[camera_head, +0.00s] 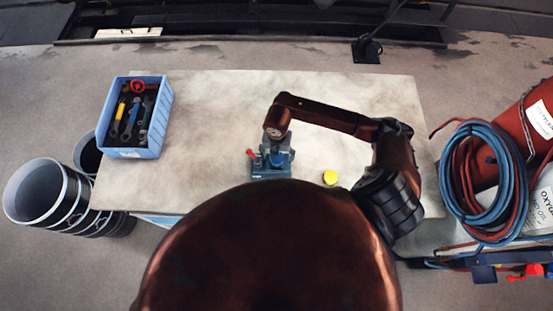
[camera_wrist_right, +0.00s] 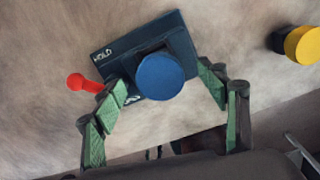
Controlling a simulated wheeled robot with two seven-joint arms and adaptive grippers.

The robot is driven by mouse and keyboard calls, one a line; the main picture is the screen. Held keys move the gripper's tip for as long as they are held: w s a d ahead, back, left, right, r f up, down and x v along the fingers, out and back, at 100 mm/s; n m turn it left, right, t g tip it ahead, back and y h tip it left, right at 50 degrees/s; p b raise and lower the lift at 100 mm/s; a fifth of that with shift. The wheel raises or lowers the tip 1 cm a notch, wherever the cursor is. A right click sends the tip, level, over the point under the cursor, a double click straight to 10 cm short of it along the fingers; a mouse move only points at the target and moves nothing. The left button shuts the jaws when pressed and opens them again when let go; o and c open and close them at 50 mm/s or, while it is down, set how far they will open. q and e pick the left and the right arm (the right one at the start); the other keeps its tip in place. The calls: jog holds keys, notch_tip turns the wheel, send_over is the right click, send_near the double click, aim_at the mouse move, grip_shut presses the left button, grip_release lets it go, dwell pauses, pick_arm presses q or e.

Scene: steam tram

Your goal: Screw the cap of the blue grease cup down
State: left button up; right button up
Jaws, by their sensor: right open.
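The blue grease cup's cap (camera_wrist_right: 160,76) is a round blue disc on top of a dark grey-blue fixture (camera_wrist_right: 120,58), which has the word HOLD on it. In the head view the fixture (camera_head: 270,172) stands on the table, with the blue cap partly hidden under my right gripper (camera_head: 279,148). In the wrist view my right gripper (camera_wrist_right: 164,82) is open, its green-padded fingers on either side of the cap with gaps. The cup's body below the cap is hidden. My left gripper is not in view.
A yellow-capped cup (camera_head: 331,177) stands right of the fixture, and a red-knobbed lever (camera_wrist_right: 78,82) sticks out to the left. A blue bin (camera_head: 123,153) of tools is at the table's left. Hoses (camera_head: 451,180) and a red cylinder lie right. The pale tabletop (camera_head: 210,110) is mostly clear.

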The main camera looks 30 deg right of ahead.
jog(key=shift+r, duration=0.15)
jog(key=shift+r+p, duration=1.7)
jog(key=shift+r, duration=0.65)
